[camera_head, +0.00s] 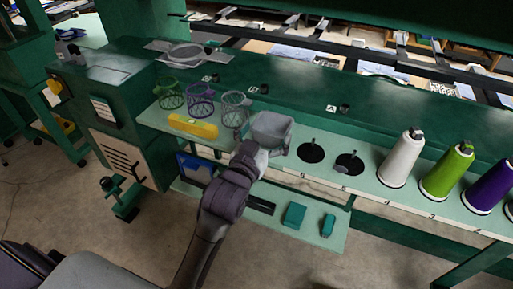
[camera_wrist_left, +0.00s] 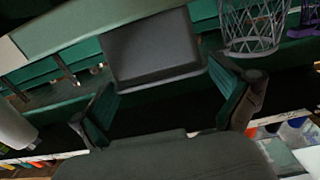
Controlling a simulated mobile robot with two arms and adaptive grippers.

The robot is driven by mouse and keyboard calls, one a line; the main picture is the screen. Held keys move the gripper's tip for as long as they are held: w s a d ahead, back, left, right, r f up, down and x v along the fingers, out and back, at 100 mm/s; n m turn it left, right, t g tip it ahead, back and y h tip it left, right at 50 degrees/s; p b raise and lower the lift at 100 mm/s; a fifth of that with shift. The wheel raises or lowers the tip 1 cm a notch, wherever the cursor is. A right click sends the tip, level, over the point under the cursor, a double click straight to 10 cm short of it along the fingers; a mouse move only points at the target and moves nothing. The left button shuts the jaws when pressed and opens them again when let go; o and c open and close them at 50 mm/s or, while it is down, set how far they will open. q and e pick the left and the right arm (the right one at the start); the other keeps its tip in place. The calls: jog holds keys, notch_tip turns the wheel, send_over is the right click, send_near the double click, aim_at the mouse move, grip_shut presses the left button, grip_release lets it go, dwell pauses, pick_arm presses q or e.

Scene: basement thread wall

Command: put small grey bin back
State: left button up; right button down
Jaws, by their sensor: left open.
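The small grey bin (camera_head: 272,126) sits on the light green shelf, right of the wire baskets and left of a dark round hole. In the left wrist view the bin (camera_wrist_left: 152,48) lies straight ahead, its near edge close to the fingertips. My left gripper (camera_head: 258,145) is at the bin's near side in the head view. Its two teal-padded fingers (camera_wrist_left: 163,82) are spread apart, one toward each side of the bin. I cannot tell whether they touch it. The gripper and wrist hide part of the bin's near side. My right gripper is not in view.
Wire baskets (camera_head: 201,100) and a yellow bin (camera_head: 192,126) stand left of the grey bin. Thread cones, white (camera_head: 401,160), green (camera_head: 447,172) and purple (camera_head: 491,188), stand to the right. A lower shelf holds teal boxes (camera_head: 294,215).

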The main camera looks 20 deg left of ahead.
pick_arm(q)
jog(key=s, duration=0.8)
jog(key=shift+a+b, duration=0.15)
jog(key=shift+b, duration=0.2)
jog(key=s+d+f+m+g, duration=0.15)
jog(key=f+g, duration=0.25)
jog(key=f, duration=1.5)
jog(key=s+d+f+g, duration=0.15)
jog(key=f+g, duration=0.25)
jog(key=f, duration=1.4)
jog(key=s+a+f+g, duration=0.2)
jog(key=s+f+g, duration=0.1)
jog(key=s+f, duration=0.9)
jog(key=s+a+f+g, duration=0.3)
jog(key=s+f, duration=0.4)
jog(key=s, duration=0.5)
jog(key=s+a+f+g, duration=0.3)
jog(key=s+f, duration=0.4)
jog(key=s, duration=0.5)
jog(key=shift+a+f+y, duration=0.25)
jog(key=shift+a+y, duration=0.05)
jog(key=shift+a, duration=0.15)
